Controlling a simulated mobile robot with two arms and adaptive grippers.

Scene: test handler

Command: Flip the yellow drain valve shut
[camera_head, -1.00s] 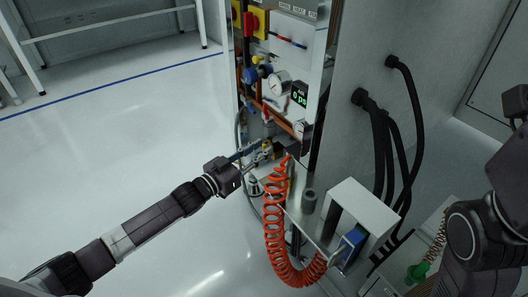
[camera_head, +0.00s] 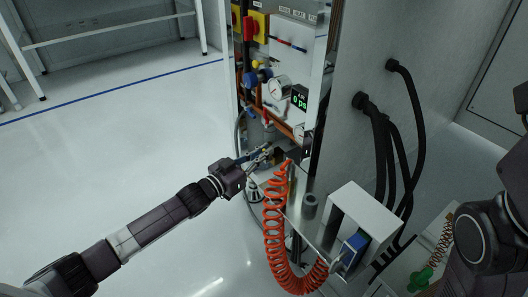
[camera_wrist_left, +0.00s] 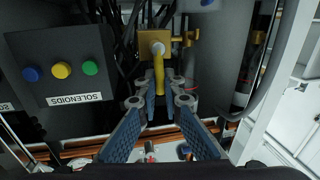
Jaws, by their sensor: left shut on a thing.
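The yellow drain valve lever (camera_wrist_left: 158,72) hangs down from a brass valve body (camera_wrist_left: 182,39) in the left wrist view. My left gripper (camera_wrist_left: 160,90) has its fingertips on either side of the lever's lower end and is shut on it. In the head view my left gripper (camera_head: 266,153) reaches into the lower part of the open cabinet. The lever is too small and covered to make out there. My right arm shows at the right edge, its gripper out of view.
A dark box labelled SOLENOIDS (camera_wrist_left: 70,68) sits left of the valve. Copper pipes (camera_wrist_left: 80,150) run below. A coiled orange hose (camera_head: 274,232) hangs right of my left gripper. A pressure gauge (camera_head: 278,89) is above. Open floor (camera_head: 120,160) lies left.

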